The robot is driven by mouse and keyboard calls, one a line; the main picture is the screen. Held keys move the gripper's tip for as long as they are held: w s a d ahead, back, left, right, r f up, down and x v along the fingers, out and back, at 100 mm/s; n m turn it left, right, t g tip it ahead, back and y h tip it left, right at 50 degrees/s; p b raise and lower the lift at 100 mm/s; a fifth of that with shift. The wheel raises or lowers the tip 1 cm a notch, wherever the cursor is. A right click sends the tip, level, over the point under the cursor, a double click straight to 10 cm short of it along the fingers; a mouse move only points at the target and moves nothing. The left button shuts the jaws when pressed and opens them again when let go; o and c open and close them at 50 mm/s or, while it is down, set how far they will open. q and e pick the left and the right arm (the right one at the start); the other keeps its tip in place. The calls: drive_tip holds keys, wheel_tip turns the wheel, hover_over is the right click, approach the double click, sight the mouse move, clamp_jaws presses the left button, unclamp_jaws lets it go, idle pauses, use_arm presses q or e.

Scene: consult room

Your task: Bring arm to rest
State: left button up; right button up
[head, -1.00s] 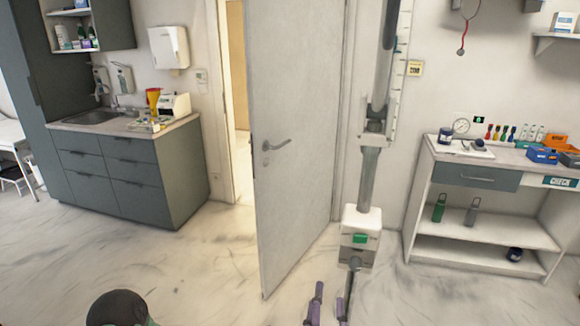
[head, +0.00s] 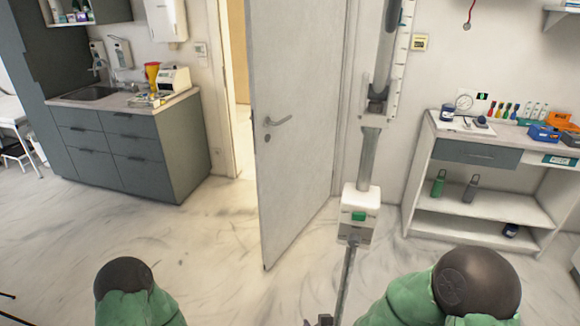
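My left arm (head: 125,290), green with a dark round cap, shows at the bottom left. Its gripper is out of view. My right arm (head: 440,290), also green with a dark cap, shows bent at the bottom right. A small greyish-purple piece (head: 325,320) at the bottom edge looks like a tip of my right gripper. Too little of it shows to tell whether it is open or shut. Nothing held is visible.
A white door (head: 295,130) stands ajar ahead. A tall measuring column with a white box (head: 360,213) stands in front of it. A sink cabinet (head: 135,150) is at left, a shelf unit (head: 480,230) at right. The floor (head: 220,260) between is clear.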

drive_tip(key=s+d+f+n+g+y+p, duration=0.1)
drive_tip(key=s+f+g, duration=0.7)
drive_tip(key=s+f, duration=0.8)
drive_tip(key=shift+s+d+f+n+y, duration=0.4)
drive_tip(key=shift+d+n+y, duration=0.35)
drive_tip(key=shift+n, duration=0.45)
drive_tip(key=shift+a, duration=0.1)
